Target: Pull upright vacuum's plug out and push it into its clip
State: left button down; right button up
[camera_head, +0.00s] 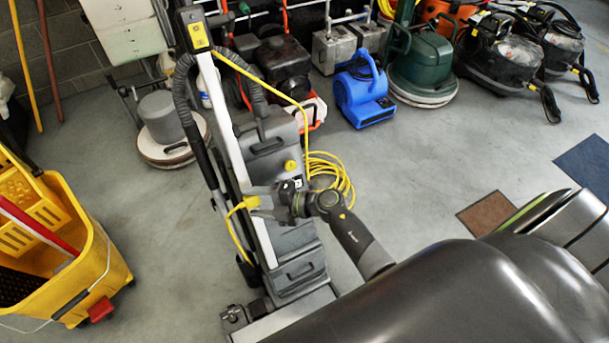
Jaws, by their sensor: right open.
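The grey upright vacuum (268,165) stands in the middle of the head view, its handle rising to a yellow label at top left. A yellow plug (250,202) is at the vacuum's lower body, with yellow cord (234,236) hanging from it. My right gripper (256,203) reaches in from the right and is open, its fingertips at the plug. I cannot tell whether they touch it. The clip cannot be made out. My left gripper is not in view.
A yellow mop bucket (108,262) stands at the left. Coiled yellow cord (335,172) lies right of the vacuum. A floor polisher (168,130), a blue blower (361,92), a green machine (424,62) and black vacuums (500,60) line the back.

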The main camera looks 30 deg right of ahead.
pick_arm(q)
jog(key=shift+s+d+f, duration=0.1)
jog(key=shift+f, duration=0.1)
pick_arm(e)
jog(key=v, duration=1.7)
jog(key=shift+d, duration=0.2)
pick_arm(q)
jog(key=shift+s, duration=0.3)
pick_arm(e)
jog(key=shift+s, duration=0.1)
